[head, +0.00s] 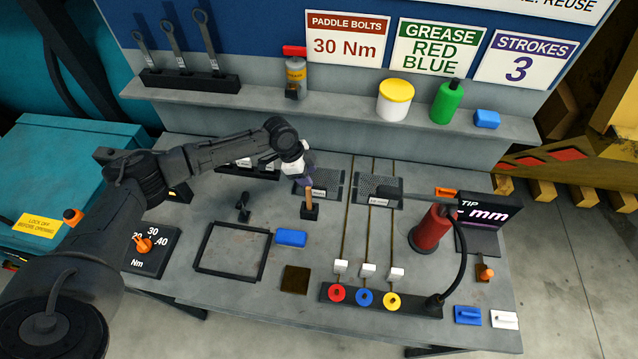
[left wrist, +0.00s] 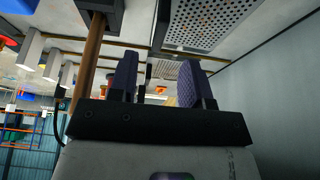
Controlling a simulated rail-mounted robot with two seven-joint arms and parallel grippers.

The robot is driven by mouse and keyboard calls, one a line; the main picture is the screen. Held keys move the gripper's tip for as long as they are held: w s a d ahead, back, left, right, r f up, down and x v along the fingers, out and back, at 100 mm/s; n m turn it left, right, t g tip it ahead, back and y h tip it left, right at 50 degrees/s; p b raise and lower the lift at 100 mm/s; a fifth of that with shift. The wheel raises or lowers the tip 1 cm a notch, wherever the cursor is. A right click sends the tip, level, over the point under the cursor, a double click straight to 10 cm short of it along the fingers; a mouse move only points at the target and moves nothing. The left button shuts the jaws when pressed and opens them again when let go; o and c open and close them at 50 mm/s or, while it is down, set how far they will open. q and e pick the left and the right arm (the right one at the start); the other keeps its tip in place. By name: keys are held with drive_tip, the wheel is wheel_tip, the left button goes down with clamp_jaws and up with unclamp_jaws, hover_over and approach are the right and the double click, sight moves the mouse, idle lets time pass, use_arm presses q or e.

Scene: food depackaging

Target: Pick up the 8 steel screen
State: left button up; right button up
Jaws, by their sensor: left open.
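Two perforated grey screens lie on the bench at the back. The left one (head: 333,180) is partly hidden by my left gripper, and the right one (head: 376,185) lies beside it. Each has a small label that I cannot read, so I cannot tell which is the 8 steel screen. My left gripper (head: 306,178) is over the left edge of the left screen. In the left wrist view, my left gripper (left wrist: 159,82) is open with nothing between its fingers. A perforated screen (left wrist: 208,22) fills the top there, apart from the fingers. My right gripper is not in view.
A wooden-handled tool (head: 309,203) stands in a black block close to my left gripper. A red cylinder (head: 432,228) with a black hose and a display (head: 487,213) stand at right. A black frame (head: 233,252) and blue block (head: 291,238) lie in front. A shelf (head: 335,113) runs behind.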

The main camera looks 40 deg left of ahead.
sight(317, 187)
use_arm(q)
drive_tip(key=shift+p+x, duration=0.45)
drive_tip(key=shift+x, duration=3.05)
drive_tip(key=shift+c, duration=0.3)
clamp_jaws()
